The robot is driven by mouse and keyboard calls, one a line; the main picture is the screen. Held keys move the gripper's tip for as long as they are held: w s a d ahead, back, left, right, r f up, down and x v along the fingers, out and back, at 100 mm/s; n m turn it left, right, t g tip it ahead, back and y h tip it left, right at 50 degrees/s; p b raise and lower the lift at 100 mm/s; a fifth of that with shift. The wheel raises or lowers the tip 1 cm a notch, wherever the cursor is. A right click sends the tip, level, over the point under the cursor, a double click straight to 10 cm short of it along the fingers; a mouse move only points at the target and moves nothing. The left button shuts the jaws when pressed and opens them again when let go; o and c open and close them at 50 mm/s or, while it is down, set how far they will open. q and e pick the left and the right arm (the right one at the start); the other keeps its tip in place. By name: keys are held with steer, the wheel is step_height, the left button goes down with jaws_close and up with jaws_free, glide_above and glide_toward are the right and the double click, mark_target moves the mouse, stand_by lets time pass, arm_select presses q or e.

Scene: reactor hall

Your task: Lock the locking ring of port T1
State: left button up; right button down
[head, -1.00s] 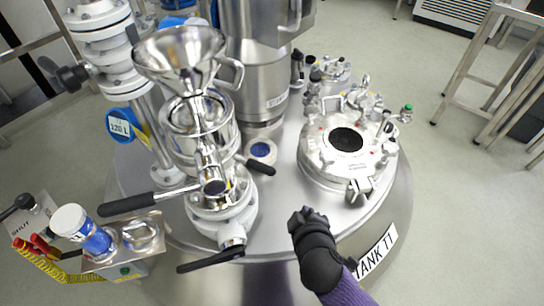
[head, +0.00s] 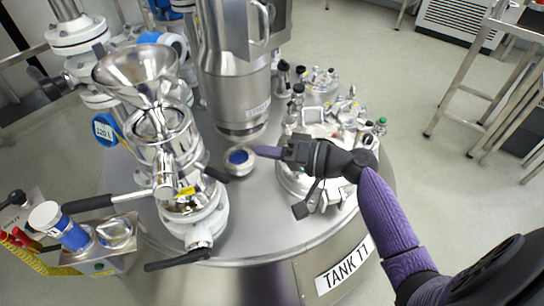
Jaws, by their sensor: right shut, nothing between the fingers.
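The port assembly stands at the left of the steel tank top, with a polished funnel (head: 135,75) above it. A metal ring area with a yellow label (head: 187,191) shows low on it. A long black handle (head: 87,203) points left, a shorter black handle (head: 216,174) points right, and another black lever (head: 178,259) lies lower down. I cannot tell which part is the locking ring or how far it is turned. My right gripper (head: 288,152) is shut and empty, right of the port and apart from its handles. My left gripper is out of view.
A round blue-centred fitting (head: 240,160) lies just left of my right gripper. A tall steel vessel (head: 235,80) stands behind. A lid with several fittings (head: 345,125) is partly behind my right arm. The tank's front (head: 250,230) is clear. A TANK T1 label (head: 343,266) is on its side.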

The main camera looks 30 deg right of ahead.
mark_target(211, 172)
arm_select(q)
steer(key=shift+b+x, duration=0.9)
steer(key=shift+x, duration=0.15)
arm_select(e)
steer(key=w+a+f, duration=0.2)
steer(key=a, duration=0.4)
steer(key=shift+a+f, duration=0.2)
steer(key=shift+a, duration=0.15)
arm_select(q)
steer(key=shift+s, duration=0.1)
